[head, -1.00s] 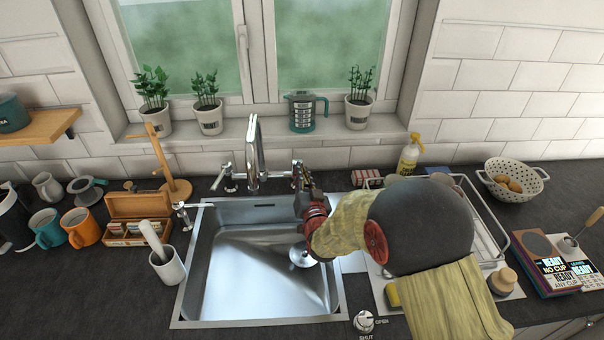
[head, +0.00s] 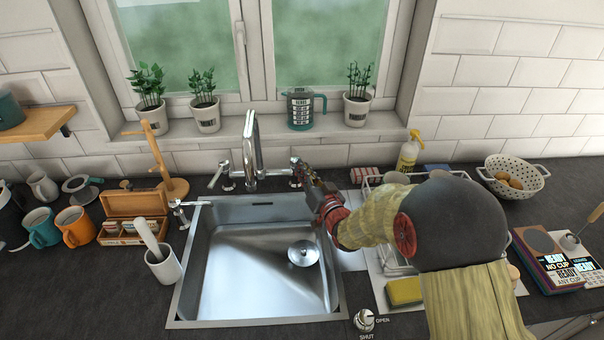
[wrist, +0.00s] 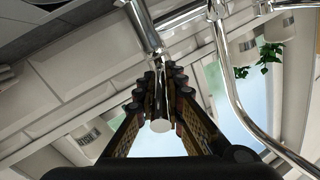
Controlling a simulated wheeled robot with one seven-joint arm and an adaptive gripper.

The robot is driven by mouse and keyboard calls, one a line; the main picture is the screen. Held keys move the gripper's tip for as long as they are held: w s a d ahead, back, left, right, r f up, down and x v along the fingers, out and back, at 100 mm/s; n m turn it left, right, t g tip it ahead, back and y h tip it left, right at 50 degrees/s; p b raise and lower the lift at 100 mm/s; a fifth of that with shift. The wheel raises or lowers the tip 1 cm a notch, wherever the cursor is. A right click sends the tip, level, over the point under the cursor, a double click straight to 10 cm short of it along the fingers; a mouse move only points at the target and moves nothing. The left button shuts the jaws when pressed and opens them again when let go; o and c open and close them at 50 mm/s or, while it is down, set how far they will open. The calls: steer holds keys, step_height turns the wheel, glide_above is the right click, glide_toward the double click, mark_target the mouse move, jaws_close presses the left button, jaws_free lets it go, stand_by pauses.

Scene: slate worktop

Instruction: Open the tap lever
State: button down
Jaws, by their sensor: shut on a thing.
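The chrome tap (head: 252,145) stands behind the sink with a tall spout and a lever on each side. The left lever (head: 219,173) is free and angles outward. My gripper (head: 303,174) is at the right-hand lever and hides most of it in the head view. In the wrist view my gripper's fingers (wrist: 160,80) are closed around the chrome lever (wrist: 160,122), whose rounded end sticks out between them toward the camera. The spout (wrist: 226,80) passes to the right of the fingers there.
The empty steel sink (head: 235,275) lies below the tap. A dish rack (head: 372,210) stands on the right under my arm. A knob marked open and shut (head: 364,320) is at the front edge. Potted plants and a teal-handled jug (head: 301,110) line the sill.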

steer(key=shift+w+d+r+n+g+y, duration=0.15)
steer(key=shift+d+n+g+y, duration=0.15)
steer(key=shift+y, duration=0.2)
steer(key=shift+w+d+n+g+y, duration=0.1)
steer(key=shift+n+g+y, duration=0.15)
steer(key=shift+n+y, duration=0.25)
steer(key=shift+w+d+r+n+g+y, duration=0.15)
steer(key=shift+n+g+y, duration=0.15)
steer(key=shift+y, duration=0.2)
steer(key=shift+f, duration=0.1)
steer(key=c, duration=1.9)
jaws_free()
steer(key=shift+f, duration=0.15)
step_height(320, 180, up, 10)
